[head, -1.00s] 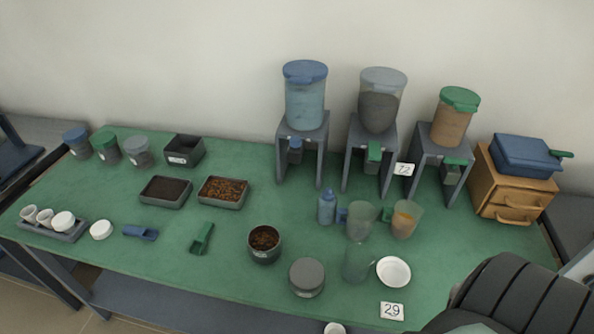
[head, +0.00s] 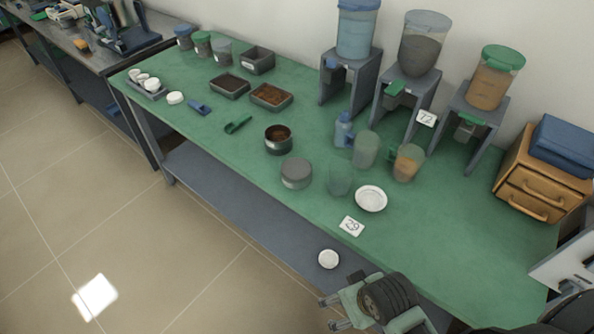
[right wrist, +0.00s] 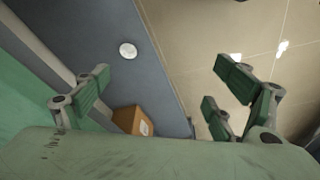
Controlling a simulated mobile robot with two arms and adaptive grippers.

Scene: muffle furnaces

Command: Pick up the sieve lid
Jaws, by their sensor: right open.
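No piece is plainly marked as the sieve lid. The closest match is a round grey flat-topped piece (head: 296,173) near the front edge of the green table, beside a dark round pot (head: 278,139) with brown contents. I cannot tell whether its top is a separate lid. My right gripper (head: 331,312) is open and empty, low in front of the table, apart from both pieces. In the right wrist view its fingers (right wrist: 160,82) are spread wide with nothing between them. My left gripper is not in view.
A small white round piece (head: 328,259) lies on the lower shelf (head: 230,197), also in the wrist view (right wrist: 128,50). Cups, a white dish (head: 371,198) and a "29" card (head: 351,226) stand right of the grey piece. Dispensers line the back. Floor in front is clear.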

